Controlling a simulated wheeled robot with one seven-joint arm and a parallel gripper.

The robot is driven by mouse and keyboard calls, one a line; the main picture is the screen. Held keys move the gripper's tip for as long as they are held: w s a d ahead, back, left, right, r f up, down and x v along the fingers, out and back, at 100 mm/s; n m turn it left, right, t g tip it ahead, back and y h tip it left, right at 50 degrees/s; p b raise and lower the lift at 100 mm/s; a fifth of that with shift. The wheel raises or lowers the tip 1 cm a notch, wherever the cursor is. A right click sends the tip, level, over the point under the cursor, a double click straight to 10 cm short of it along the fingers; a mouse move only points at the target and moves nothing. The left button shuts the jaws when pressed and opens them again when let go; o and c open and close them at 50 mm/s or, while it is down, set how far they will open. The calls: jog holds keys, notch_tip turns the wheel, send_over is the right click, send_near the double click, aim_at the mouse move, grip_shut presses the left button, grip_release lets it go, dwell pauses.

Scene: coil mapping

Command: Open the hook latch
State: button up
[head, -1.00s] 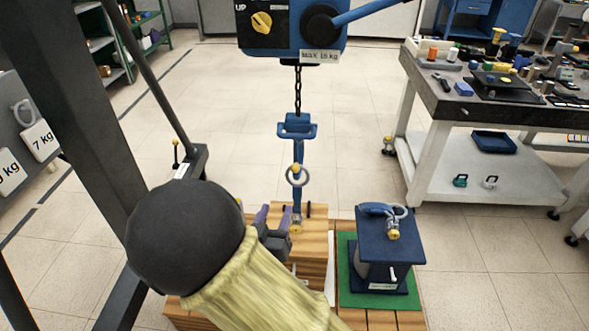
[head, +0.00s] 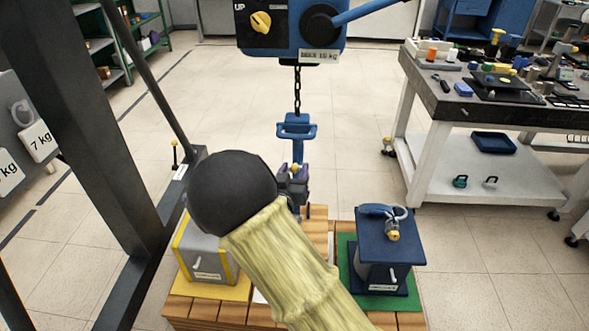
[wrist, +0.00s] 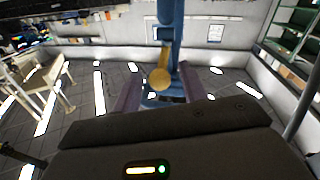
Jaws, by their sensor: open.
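The blue hook (head: 298,149) hangs on a chain below the hoist, over the wooden crates. Its yellow latch knob (head: 295,169) shows just between the purple fingertips of my gripper (head: 293,173). In the wrist view the round yellow knob (wrist: 160,77) stands between the two open fingers (wrist: 158,92), in front of the blue hook shank (wrist: 170,30). I cannot tell whether a finger touches it. The lower part of the hook is hidden behind my gripper and arm in the head view.
A blue spool-shaped load (head: 390,238) with a ring on top stands on a green mat at the right. A grey load (head: 205,255) on a yellow mat stands at the left. The blue hoist body (head: 290,26) is above. A workbench (head: 480,100) stands at the right.

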jog(key=shift+w+d, duration=0.15)
jog(key=shift+w, duration=0.35)
grip_shut()
jog(key=shift+r+p, duration=0.2)
jog(key=shift+p, duration=0.15)
